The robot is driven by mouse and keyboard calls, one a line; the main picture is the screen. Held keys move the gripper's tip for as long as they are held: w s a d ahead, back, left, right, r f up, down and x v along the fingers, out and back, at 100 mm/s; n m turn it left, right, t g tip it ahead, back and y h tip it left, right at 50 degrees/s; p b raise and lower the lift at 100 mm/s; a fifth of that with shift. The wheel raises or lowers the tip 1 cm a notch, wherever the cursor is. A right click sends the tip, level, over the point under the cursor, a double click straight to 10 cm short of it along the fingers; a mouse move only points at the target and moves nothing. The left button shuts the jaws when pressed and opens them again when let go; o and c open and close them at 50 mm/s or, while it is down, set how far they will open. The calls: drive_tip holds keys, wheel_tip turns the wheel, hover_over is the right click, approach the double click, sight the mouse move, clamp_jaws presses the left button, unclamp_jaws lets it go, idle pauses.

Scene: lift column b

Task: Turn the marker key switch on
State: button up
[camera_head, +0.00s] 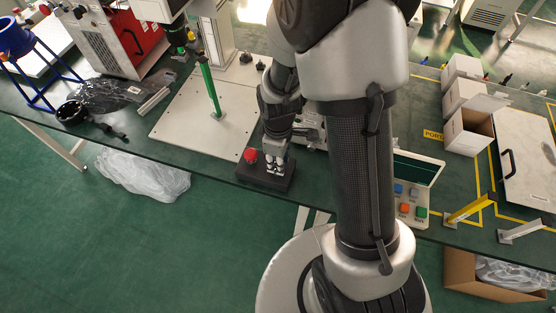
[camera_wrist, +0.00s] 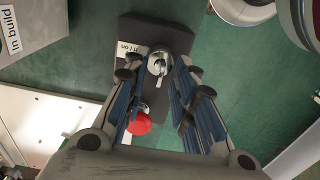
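The marker key switch (camera_wrist: 159,62) is a silver round switch with a key piece on a dark control box (camera_wrist: 176,36). A white label beside it reads partly "on". A red button (camera_wrist: 138,124) is on the same box. In the head view the box (camera_head: 283,184) sits at the bench's front edge, with the red button (camera_head: 251,155) at its left. My gripper (camera_wrist: 157,72) is open over the box, one finger on each side of the switch, with visible gaps. In the head view my gripper (camera_head: 275,167) points down at the box and hides the switch.
A green post (camera_head: 212,92) rises from a pale plate (camera_head: 180,125) left of the box. A button panel (camera_head: 412,195) with coloured buttons lies to the right, partly behind my arm. White open boxes (camera_head: 468,135) stand farther right.

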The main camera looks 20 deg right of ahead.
drive_tip(key=shift+c, duration=0.6)
clamp_jaws()
drive_tip(key=shift+m, duration=0.3)
drive_tip(key=m+p, duration=0.1)
drive_tip(key=m, duration=0.4)
drive_tip(key=m+p, duration=0.1)
drive_tip(key=m, duration=0.5)
drive_tip(key=shift+m, duration=0.3)
drive_tip(key=shift+o, duration=0.6)
unclamp_jaws()
